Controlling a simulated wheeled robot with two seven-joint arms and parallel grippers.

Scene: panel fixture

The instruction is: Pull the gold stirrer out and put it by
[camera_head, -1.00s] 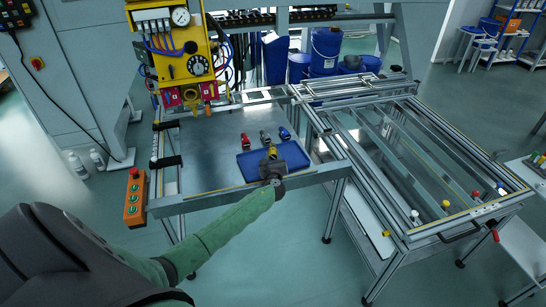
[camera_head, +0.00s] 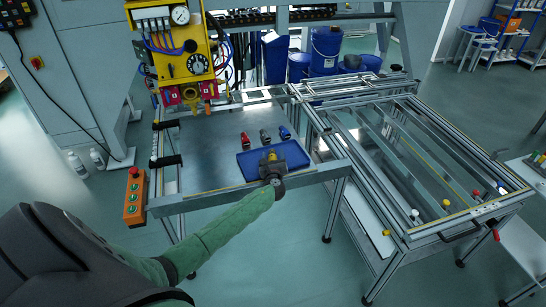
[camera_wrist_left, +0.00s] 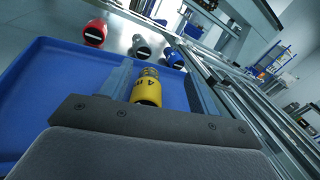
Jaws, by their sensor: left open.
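I cannot make out a gold stirrer for certain. A yellow cylinder with dark markings (camera_wrist_left: 147,90) stands between the fingers of my left gripper, over the blue tray (camera_wrist_left: 50,85). It also shows small in the head view (camera_head: 271,155), where the blue tray (camera_head: 298,152) lies at the table's front edge. My left gripper (camera_head: 271,157) is open, with its fingers on either side of the cylinder; in the wrist view (camera_wrist_left: 160,82) gaps show beside it. My right gripper is out of view.
Red (camera_head: 245,139), grey (camera_head: 264,136) and blue (camera_head: 284,133) pieces lie behind the tray. A yellow panel (camera_head: 180,45) with gauge and dial hangs at the back left. A metal frame table (camera_head: 420,165) stands right. An orange button box (camera_head: 134,198) sits left. The metal tabletop's left part is clear.

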